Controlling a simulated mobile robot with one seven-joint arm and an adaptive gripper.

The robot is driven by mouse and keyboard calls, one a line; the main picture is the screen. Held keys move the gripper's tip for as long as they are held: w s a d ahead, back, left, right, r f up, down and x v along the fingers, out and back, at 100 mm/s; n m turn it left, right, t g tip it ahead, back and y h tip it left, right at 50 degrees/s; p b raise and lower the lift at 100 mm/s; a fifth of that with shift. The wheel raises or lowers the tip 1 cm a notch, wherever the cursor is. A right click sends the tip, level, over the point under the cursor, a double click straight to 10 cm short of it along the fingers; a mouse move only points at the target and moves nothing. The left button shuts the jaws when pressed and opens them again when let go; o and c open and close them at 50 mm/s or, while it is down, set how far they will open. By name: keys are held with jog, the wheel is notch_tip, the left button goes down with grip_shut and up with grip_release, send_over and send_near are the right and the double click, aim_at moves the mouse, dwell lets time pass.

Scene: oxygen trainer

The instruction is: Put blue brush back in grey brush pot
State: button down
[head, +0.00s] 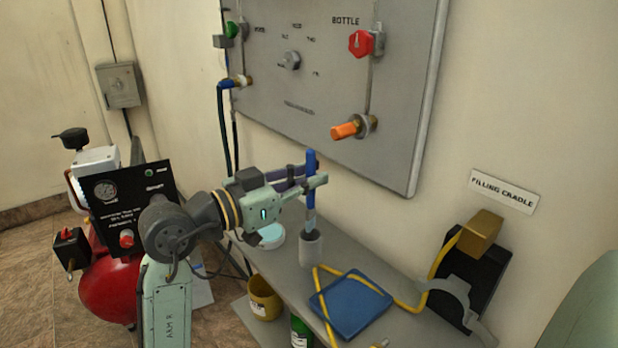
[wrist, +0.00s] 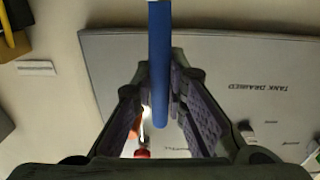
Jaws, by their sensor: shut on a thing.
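The blue brush (head: 311,193) stands upright in the head view, held between the fingers of my gripper (head: 314,182). The wrist view also shows the blue brush (wrist: 160,70) as a blue handle between the fingertips (wrist: 160,100). The grey brush pot (head: 311,251) stands on the grey shelf, directly below the brush. The lower end of the brush meets the pot's mouth in the head view. I cannot tell how far inside it is. The pot does not show in the wrist view.
A blue pad (head: 350,304) with a yellow hose lies on the shelf (head: 385,268) right of the pot. A grey panel (head: 330,80) with an orange valve knob (head: 344,131) is behind. A yellow pot (head: 263,300) stands below.

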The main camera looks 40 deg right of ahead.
aim_at(308, 208)
jog(key=shift+f+b, duration=2.45)
jog(key=shift+f, duration=0.5)
jog(key=c, duration=1.5)
grip_release()
jog(key=shift+c, duration=0.2)
jog(key=shift+a, duration=0.1)
jog(key=a, duration=1.1)
jog(key=shift+w+a, duration=0.4)
